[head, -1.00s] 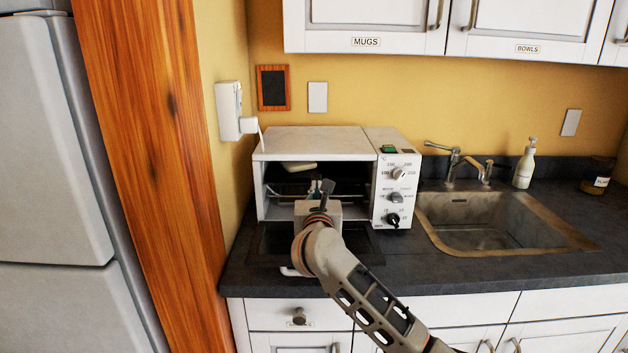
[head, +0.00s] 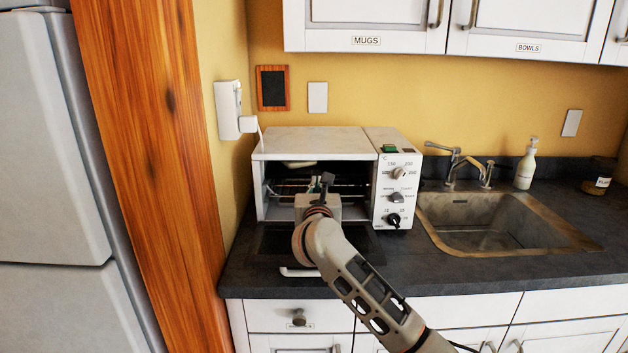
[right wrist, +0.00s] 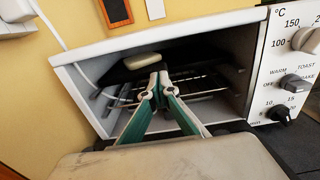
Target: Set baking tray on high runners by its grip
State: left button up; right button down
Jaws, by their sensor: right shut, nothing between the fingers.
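The toaster oven (head: 315,142) stands on the counter with its front open. The baking tray (right wrist: 185,62) looks like a dark sheet high inside the oven, its pale grip (right wrist: 142,61) at the front left. The grip also shows in the head view (head: 300,164), just under the oven roof. Whether the tray rests fully on the high runners I cannot tell. In the head view my right gripper (head: 326,182) hides part of the interior. My left gripper is out of view.
A wire rack (right wrist: 195,90) lies lower in the oven. The lowered oven door (head: 275,240) lies in front, with a pale handle (head: 298,272). The knob panel (head: 396,190) and sink (head: 485,235) are to the right. A wall and wooden post (head: 160,150) are at the left.

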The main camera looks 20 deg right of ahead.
jog(key=shift+w+d, duration=0.1)
jog(key=shift+w, duration=0.15)
jog(key=shift+w+d, duration=0.1)
jog(key=shift+w, duration=0.2)
jog(key=shift+w+b, duration=0.3)
jog(key=shift+b, duration=0.1)
jog(key=shift+w+d, duration=0.15)
jog(key=shift+w, duration=0.2)
jog(key=p+v, duration=0.5)
jog(key=v, duration=0.9)
jog(key=shift+p, duration=0.4)
